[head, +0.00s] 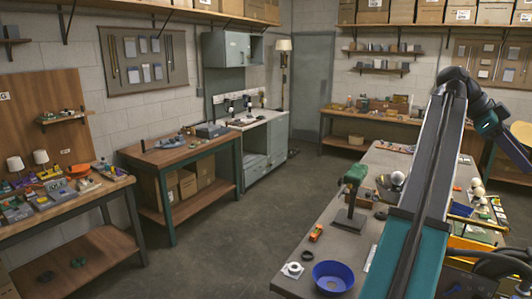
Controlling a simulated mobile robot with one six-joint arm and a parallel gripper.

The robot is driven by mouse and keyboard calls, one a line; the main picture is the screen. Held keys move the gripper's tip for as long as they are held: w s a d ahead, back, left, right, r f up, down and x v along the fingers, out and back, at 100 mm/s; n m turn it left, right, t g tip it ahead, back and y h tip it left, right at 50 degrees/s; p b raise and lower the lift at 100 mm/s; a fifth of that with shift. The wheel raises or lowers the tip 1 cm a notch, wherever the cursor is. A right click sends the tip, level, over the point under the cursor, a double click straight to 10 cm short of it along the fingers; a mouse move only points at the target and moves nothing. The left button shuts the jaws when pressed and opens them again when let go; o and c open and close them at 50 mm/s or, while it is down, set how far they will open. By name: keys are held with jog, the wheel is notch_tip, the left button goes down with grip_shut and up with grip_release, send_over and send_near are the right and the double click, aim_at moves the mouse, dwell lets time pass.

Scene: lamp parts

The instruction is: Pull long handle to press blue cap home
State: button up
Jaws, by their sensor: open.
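A green-headed bench tool that looks like a small press (354,178) stands upright on the grey-topped table (334,243) at the right. Its dark column and base show, but I cannot make out a long handle on it. I cannot pick out a blue cap; any such part is too small to tell or hidden behind my arm. My arm crosses the right side of the view, rising from the bottom and bending down at the right edge. My gripper is not in view.
A crowded workbench (70,206) stands at the left. The floor (225,245) between the tables is mostly clear.

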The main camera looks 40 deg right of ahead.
jog(key=w+a+f+n+t+h, duration=0.15)
jog(key=w+f+n, duration=0.45)
jog(key=w+f, duration=0.9)
jog(key=w+a+f+n+t+h, duration=0.1)
jog(key=w+a+f+n+t, duration=0.35)
jog(key=w+f, duration=1.05)
jog(key=w+a+f+n+t+y, duration=0.1)
jog(key=w+a+f+n, duration=0.6)
jog(key=w+a+f, duration=0.55)
jog(key=w+a+f+n+t+y, duration=0.1)
jog(key=w+a+f+n+t, duration=0.1)
jog(key=w+a+f+n, duration=1)
jog(key=a+f+n+y, duration=0.15)
jog(key=a+f, duration=0.35)
jog(key=a, duration=0.9)
jog(key=a+f+n+y, duration=0.15)
jog(key=a+f, duration=0.35)
jog(key=a, duration=0.8)
jog(key=a+f+n+y, duration=0.15)
jog(key=a+f, duration=0.45)
jog(key=a, duration=0.8)
jog(key=s+f+n+g+b, duration=0.1)
jog(key=s+f+g+b, duration=0.4)
jog(key=s+f, duration=2)
notch_tip(320, 180, down, 2)
jog(key=b, duration=0.5)
jog(key=shift+s+d+g+h, duration=0.3)
jog(key=shift+s, duration=0.05)
